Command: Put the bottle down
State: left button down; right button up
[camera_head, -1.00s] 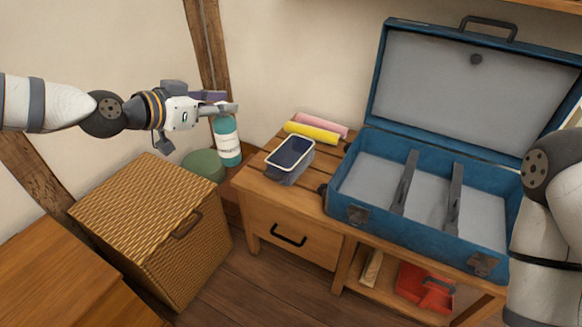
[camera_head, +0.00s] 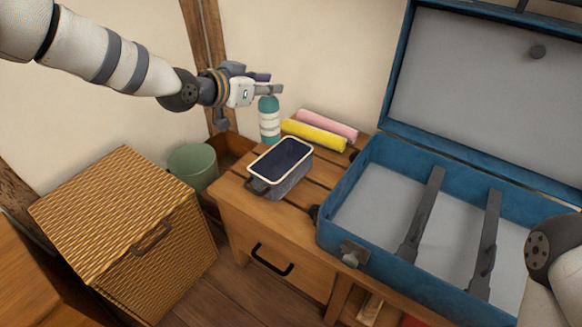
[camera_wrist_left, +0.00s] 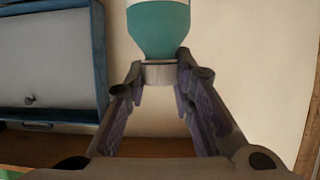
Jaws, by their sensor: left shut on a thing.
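The bottle (camera_head: 269,121) is teal with white bands and hangs upright below my left gripper (camera_head: 268,89). The gripper is shut on the bottle's neck or cap, and the bottle also shows in the left wrist view (camera_wrist_left: 158,35) between the fingers (camera_wrist_left: 160,85). In the head view the bottle's base is at the back left of the wooden bench (camera_head: 232,190), behind the grey box. I cannot tell whether the base touches the wood. My right gripper is out of view; only part of my right arm shows at the right edge.
A dark grey box with a pale rim (camera_head: 283,178) stands on the bench. Yellow (camera_head: 314,136) and pink (camera_head: 328,126) rolls lie right of the bottle. An open blue suitcase (camera_head: 345,222) fills the right. A wicker hamper (camera_head: 95,215) and green bin (camera_head: 193,166) stand left.

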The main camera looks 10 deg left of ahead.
aim_at(263, 119)
pick_arm(q)
jog(key=f+b, duration=0.2)
jog(key=f, duration=0.6)
jog(key=shift+s, duration=0.2)
notch_tip(263, 119, down, 9)
jog(key=b, duration=0.1)
jog(key=shift+b, duration=0.3)
jog(key=c, duration=1.4)
grip_release()
jog(key=shift+r, duration=0.1)
jog(key=shift+o, duration=0.2)
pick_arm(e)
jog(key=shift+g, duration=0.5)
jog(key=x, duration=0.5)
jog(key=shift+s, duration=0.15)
